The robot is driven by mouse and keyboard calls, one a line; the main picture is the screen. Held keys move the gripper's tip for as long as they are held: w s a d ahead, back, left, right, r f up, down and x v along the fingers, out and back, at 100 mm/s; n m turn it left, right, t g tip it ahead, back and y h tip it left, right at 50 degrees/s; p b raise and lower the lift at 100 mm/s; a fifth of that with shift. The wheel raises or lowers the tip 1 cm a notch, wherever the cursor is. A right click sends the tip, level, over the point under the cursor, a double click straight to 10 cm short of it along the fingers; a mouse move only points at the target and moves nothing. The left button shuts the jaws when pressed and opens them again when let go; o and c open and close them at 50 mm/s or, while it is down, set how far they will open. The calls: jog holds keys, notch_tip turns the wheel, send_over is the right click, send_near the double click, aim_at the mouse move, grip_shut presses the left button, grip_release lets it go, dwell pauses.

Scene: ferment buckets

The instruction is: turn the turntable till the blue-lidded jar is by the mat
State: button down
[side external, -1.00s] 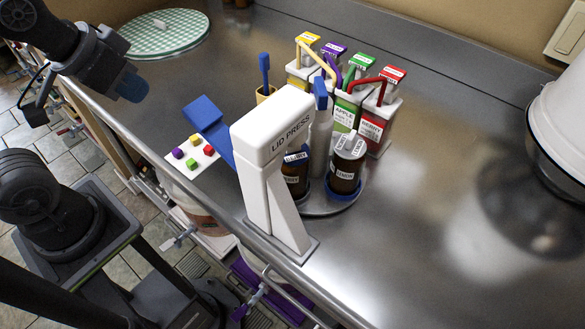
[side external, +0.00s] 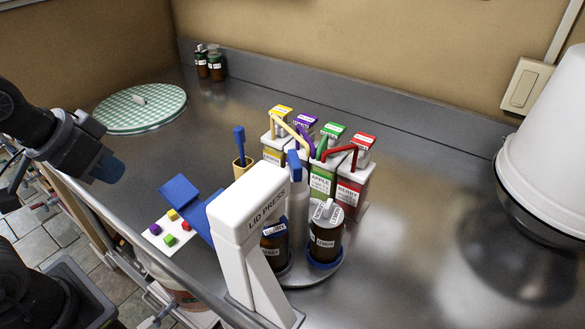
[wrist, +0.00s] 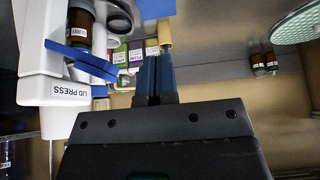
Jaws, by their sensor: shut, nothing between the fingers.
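My gripper (side external: 108,168) is at the left in the side view, held above the counter edge, with blue fingertips. In the wrist view the blue fingers (wrist: 155,78) are together and empty. It is apart from the grey turntable (side external: 312,277), which is partly hidden behind the white lid press. On the turntable stand a dark jar labelled lemon (side external: 326,240), with a blue ring at its base, and another dark jar (side external: 275,258) half hidden by the press. A round green-checked mat (side external: 118,112) lies at the back left.
The lid press (side external: 245,215) stands in front of the turntable. A blue angled piece (side external: 182,192) and a white card (side external: 153,238) with coloured cubes lie left of it. Several coloured-top cartons (side external: 322,180) stand behind. A white bucket (side external: 550,150) is at right.

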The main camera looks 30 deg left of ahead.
jog(key=c, duration=1.8)
grip_release()
jog(key=shift+o, duration=0.7)
jog(key=shift+w+r, duration=0.15)
jog(key=shift+r, duration=0.15)
jog(key=o, duration=0.5)
jog(key=w+d+r+m, duration=0.1)
jog(key=m, duration=0.1)
jog(key=w+d+r+m, duration=0.1)
jog(key=w+r+m, duration=0.1)
jog(key=w+r+m+g, duration=0.1)
jog(key=w+r+m, duration=0.1)
jog(key=shift+d+r, duration=0.2)
jog(key=shift+d, duration=0.2)
jog(key=shift+c, duration=0.2)
jog(key=shift+o, duration=0.5)
jog(key=w+d+r+m+g, duration=0.1)
jog(key=w+d+r+m, duration=0.2)
jog(key=w+m, duration=0.2)
jog(key=shift+d+r+m+h, duration=0.3)
jog(key=r+m+g, duration=0.1)
jog(key=m+g, duration=0.3)
jog(key=m, duration=1.1)
send_over(295, 158)
notch_tip(295, 158, down, 13)
jog(key=shift+f, duration=0.1)
